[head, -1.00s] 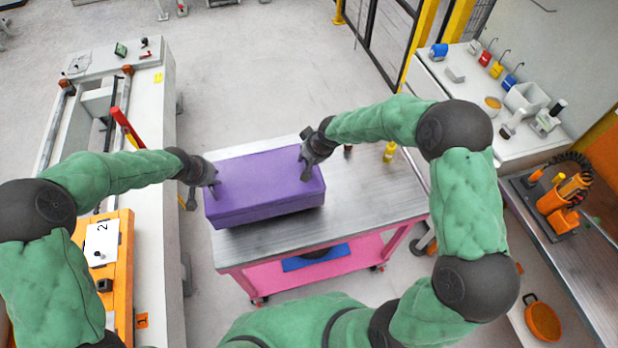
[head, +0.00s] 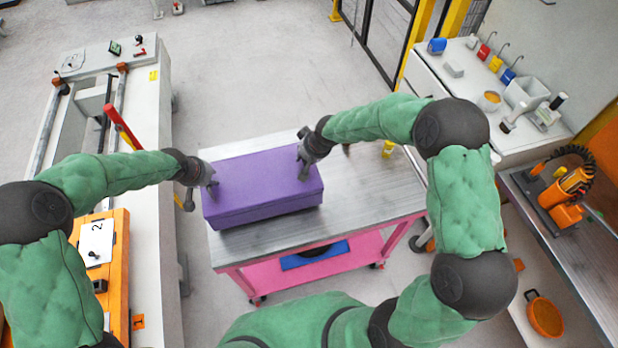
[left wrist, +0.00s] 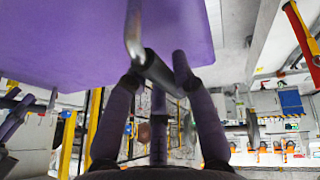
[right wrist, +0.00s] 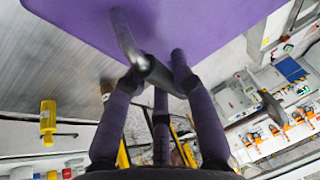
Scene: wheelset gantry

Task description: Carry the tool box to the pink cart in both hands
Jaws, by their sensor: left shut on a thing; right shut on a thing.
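The purple tool box (head: 262,186) is over the left part of the pink cart's grey top (head: 375,190) in the head view. Whether it rests on the top or hangs just above it, I cannot tell. My left gripper (head: 209,180) is shut on the handle at the box's left end. My right gripper (head: 304,160) is shut on the handle at its right end. Each wrist view shows a metal handle bar, in the left one (left wrist: 135,35) and in the right one (right wrist: 125,40), between the fingers under the purple box wall. The cart's pink lower shelf (head: 280,273) is below.
A yellow bottle (head: 388,149) stands on the cart's far right part. A long grey machine (head: 150,95) with an orange panel (head: 118,265) is at the left. A white bench (head: 440,75) with small containers and a metal bench (head: 570,235) are at the right.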

